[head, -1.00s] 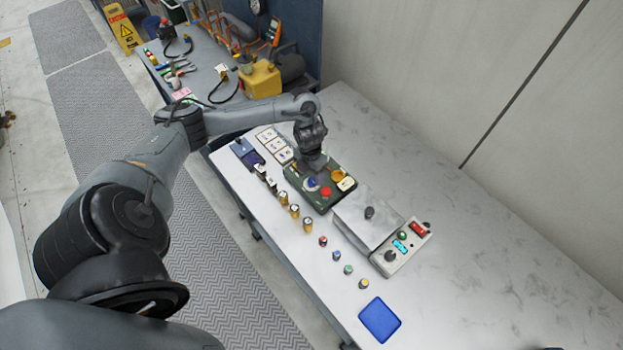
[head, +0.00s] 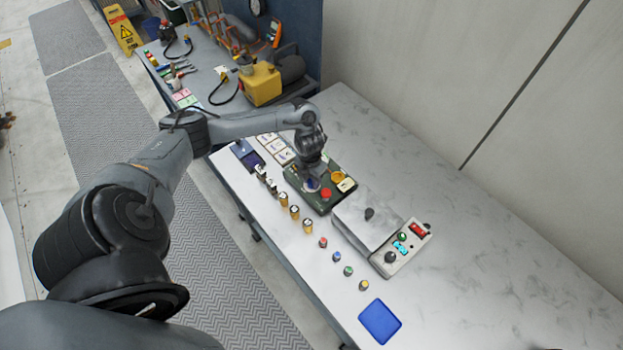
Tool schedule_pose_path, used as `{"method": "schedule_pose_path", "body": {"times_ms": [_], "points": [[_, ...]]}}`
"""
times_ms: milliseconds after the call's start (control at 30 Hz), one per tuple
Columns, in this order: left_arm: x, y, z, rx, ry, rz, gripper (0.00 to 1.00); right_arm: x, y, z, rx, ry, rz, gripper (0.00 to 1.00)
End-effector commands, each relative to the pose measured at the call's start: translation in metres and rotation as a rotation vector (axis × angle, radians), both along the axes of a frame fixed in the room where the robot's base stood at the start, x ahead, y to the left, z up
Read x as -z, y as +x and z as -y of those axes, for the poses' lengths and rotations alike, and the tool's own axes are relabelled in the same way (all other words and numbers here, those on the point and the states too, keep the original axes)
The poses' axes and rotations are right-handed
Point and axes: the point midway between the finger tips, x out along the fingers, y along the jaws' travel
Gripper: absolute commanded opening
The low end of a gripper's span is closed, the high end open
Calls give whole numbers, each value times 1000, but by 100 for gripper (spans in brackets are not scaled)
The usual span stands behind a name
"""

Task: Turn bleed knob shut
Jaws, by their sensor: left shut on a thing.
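A dark green panel box (head: 322,205) sits on the white bench, with a blue knob (head: 312,186), a red knob (head: 326,193) and a yellow round part (head: 338,177) on its top. My left gripper (head: 312,178) points down over the box and is shut on the blue knob, covering much of it. I cannot read any label that tells which knob is the bleed knob. How far the blue knob is turned is too small to tell. My right gripper is not in view.
A grey box (head: 366,219) with a dark knob and a control box (head: 401,248) stand to the right. Several brass fittings (head: 294,212) and small coloured caps (head: 336,257) line the bench front, near a blue tray (head: 379,321). The bench's right side is clear.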

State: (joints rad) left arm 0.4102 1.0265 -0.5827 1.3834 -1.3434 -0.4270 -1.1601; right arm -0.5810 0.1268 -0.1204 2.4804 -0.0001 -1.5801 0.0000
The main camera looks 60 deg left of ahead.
Motion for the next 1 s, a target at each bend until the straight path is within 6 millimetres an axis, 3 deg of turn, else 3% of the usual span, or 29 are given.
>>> {"method": "schedule_pose_path", "body": {"times_ms": [467,1000], "points": [[-3,0,0,-117,-1,1,2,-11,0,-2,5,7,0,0],[-5,0,1,-596,-1,0,2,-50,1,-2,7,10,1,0]]}}
